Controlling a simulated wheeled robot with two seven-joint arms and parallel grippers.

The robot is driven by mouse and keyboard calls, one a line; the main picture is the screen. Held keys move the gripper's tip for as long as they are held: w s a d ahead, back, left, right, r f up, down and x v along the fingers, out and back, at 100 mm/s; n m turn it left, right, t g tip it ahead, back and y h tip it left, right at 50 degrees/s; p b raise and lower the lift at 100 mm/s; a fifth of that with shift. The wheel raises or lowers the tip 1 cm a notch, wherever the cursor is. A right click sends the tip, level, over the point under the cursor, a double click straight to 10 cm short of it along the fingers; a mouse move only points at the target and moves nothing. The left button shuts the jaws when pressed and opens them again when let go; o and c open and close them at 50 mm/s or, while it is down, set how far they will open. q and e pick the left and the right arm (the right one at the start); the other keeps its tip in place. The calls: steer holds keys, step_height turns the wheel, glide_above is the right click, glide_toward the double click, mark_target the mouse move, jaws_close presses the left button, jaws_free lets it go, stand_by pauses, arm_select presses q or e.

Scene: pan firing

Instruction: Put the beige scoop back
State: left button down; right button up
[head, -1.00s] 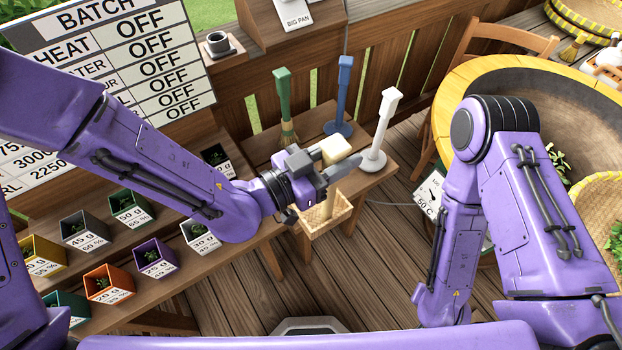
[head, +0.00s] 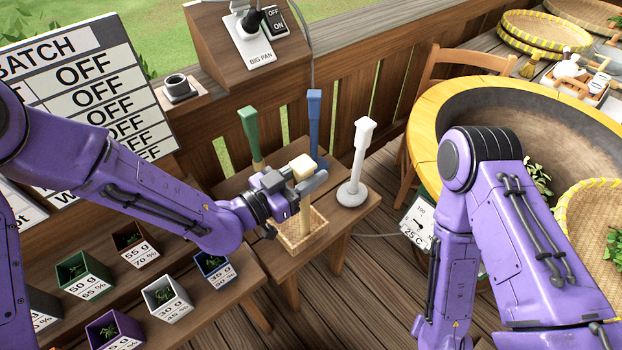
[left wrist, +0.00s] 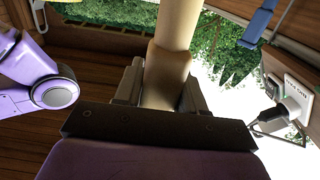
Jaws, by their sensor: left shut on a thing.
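The beige scoop (head: 306,217) stands roughly upright in my left gripper (head: 303,184), its pale block-shaped top (head: 301,167) showing just above the fingers. My left gripper is shut on its shaft. The shaft also fills the space between the fingers in the left wrist view (left wrist: 170,60). My right gripper is out of view; only the right arm shows.
A green-handled brush (head: 249,133), a blue tool (head: 314,125) and a white tool on a round base (head: 359,160) stand behind and beside the basket. Labelled plant boxes (head: 168,297) line the left shelf. A big pan (head: 460,100) is at right.

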arm_select(q)
steer(key=f+b, duration=0.1)
steer(key=f, duration=0.1)
steer(key=w+f+b, duration=0.1)
steer(key=f+b, duration=0.1)
steer(key=shift+w+a+f+b, duration=0.2)
steer(key=shift+f+b, duration=0.1)
steer(key=shift+f, duration=0.1)
steer(key=shift+d+r, duration=0.1)
steer(key=shift+r, duration=0.15)
steer(key=shift+s+f, duration=0.1)
steer(key=shift+s, duration=0.05)
steer(key=shift+f, duration=0.1)
steer(key=c, duration=0.9)
jaws_free()
steer(key=shift+o, duration=1.2)
steer(key=shift+w+f, duration=0.1)
steer(key=shift+w, duration=0.1)
steer(key=shift+s, duration=0.1)
